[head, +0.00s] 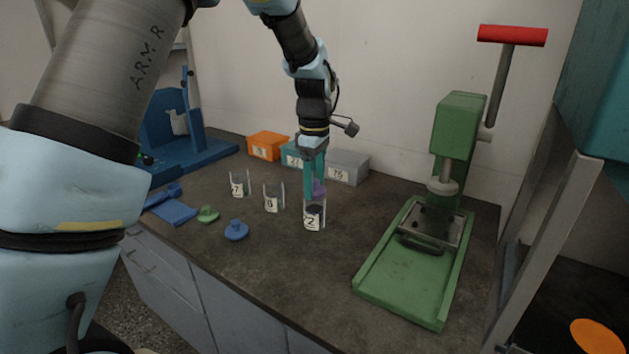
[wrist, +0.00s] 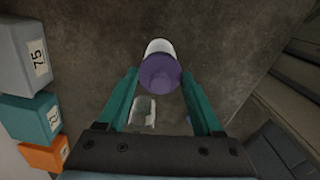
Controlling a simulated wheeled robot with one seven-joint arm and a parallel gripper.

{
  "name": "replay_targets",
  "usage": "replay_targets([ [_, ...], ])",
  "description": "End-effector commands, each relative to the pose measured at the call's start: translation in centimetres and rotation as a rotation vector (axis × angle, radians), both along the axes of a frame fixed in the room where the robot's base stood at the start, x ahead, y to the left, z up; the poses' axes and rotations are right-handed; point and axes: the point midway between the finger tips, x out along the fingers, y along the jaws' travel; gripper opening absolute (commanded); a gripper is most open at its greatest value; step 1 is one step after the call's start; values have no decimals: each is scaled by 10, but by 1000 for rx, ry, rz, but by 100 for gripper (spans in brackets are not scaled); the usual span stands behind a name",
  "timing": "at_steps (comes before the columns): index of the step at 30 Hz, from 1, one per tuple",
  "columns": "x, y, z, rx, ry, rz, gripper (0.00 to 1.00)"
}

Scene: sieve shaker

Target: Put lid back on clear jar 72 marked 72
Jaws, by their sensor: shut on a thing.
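The clear jar 72 (head: 314,219) stands upright on the dark bench, with a label whose "2" is readable and dark contents inside. My gripper (head: 314,188) is directly above this jar, fingers pointing down. It is shut on a purple lid (head: 319,187). In the wrist view, the purple lid (wrist: 160,73) is between the teal fingertips and covers most of the jar, whose pale rim (wrist: 159,46) shows behind it. The lid appears at or just above the jar mouth; I cannot tell whether they touch.
Two other open clear jars (head: 239,185) (head: 273,197) stand to the left. A green lid (head: 208,214) and a blue lid (head: 236,230) lie near the front edge. Orange (head: 267,145), teal and grey boxes (head: 348,166) line the wall. A green press (head: 420,250) stands at right.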

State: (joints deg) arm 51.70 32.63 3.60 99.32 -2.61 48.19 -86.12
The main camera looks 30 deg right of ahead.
Motion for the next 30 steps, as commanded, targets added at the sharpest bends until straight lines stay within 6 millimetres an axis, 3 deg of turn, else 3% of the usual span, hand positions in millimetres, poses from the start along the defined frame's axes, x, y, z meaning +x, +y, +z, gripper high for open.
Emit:
replay_targets([
  [8,0,0,0,0,0,0,16],
  [9,0,0,0,0,0,0,68],
  [17,0,0,0,0,0,0,98],
  [30,0,0,1,0,0,0,100],
])
